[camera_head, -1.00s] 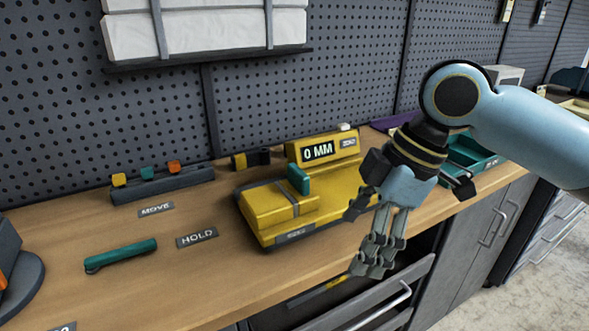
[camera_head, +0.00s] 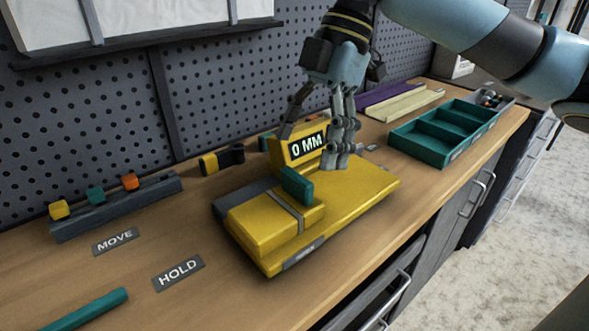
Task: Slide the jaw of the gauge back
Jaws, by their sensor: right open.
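The yellow gauge (camera_head: 350,190) lies on the wooden bench, its display (camera_head: 308,144) reading 0 MM. A teal upright piece (camera_head: 297,186), which looks like the jaw, stands at the right end of a raised yellow block (camera_head: 262,222) crossed by a grey strip. My right gripper (camera_head: 318,150) is open and points down over the back of the gauge, right of the teal piece and partly in front of the display. Whether its fingers touch the gauge I cannot tell. My left gripper is not in view.
A teal compartment tray (camera_head: 445,128) is at the right. A rack with colored blocks (camera_head: 117,205) stands at the back left. MOVE (camera_head: 115,241) and HOLD (camera_head: 178,273) labels and a teal bar (camera_head: 87,310) lie at the left. The bench front edge is close to the gauge.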

